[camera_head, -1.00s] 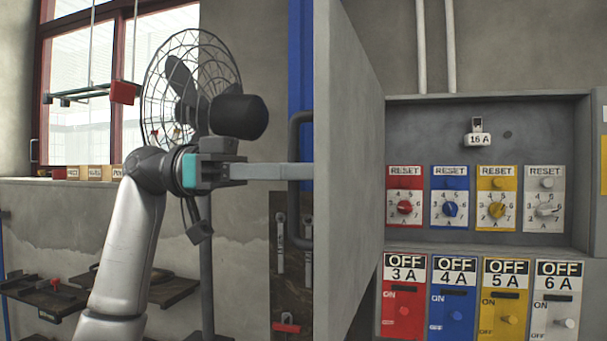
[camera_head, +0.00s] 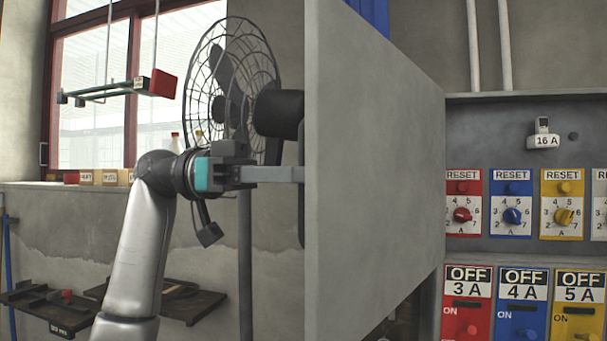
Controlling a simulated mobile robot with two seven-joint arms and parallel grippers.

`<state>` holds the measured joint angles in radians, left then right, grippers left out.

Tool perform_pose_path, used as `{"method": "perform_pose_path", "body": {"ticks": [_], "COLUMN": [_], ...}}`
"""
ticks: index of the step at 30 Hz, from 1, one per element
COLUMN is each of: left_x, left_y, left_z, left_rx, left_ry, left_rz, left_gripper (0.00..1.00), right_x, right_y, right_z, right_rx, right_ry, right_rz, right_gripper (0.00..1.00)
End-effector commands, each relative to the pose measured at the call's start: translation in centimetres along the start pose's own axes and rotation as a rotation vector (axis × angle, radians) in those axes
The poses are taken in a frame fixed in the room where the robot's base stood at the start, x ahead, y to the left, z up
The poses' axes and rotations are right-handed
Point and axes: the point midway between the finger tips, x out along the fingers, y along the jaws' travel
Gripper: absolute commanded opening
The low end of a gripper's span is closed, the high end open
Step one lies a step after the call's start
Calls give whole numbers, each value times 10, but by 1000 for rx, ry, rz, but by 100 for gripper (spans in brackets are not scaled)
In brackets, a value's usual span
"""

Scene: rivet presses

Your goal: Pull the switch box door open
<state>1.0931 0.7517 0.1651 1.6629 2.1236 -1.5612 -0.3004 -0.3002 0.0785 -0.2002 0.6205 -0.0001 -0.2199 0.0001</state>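The switch box door (camera_head: 375,175) is a grey panel standing well open, hinged on its right side at the switch box (camera_head: 520,92). Its inner face is toward me. My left gripper (camera_head: 288,174) is at the door's free left edge, on the outer side. Its fingers show side-on as one grey bar, and their tips run behind the door edge. Only a thin dark sliver of the door handle (camera_head: 301,205) shows beside that edge. The grip on it is hidden. My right gripper is not in view.
Inside the box are red, blue and yellow reset dials (camera_head: 512,216) above matching OFF switches (camera_head: 522,300). A black caged fan (camera_head: 236,90) stands behind my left gripper. Low dark shelves (camera_head: 45,305) stand at the left, below a window ledge.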

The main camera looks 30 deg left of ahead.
Motion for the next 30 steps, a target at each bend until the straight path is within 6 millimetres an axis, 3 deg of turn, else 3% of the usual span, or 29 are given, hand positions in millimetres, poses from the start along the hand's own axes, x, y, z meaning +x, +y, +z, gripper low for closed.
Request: {"method": "perform_pose_path", "body": {"ticks": [8,9,16,30], "left_x": [0,0,0,-6], "left_y": [0,0,0,0], "left_z": [2,2,1,0], "left_rx": [-1,-1,0,0], "left_ry": [-6,-6,-3,-1], "left_rz": [1,1,0,-2], "left_gripper": [0,22,47,47], "right_x": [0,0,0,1], "right_y": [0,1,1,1], "right_z": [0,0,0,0], "right_rx": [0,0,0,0], "right_ry": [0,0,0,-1], "right_rz": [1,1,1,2], "right_gripper": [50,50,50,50]}}
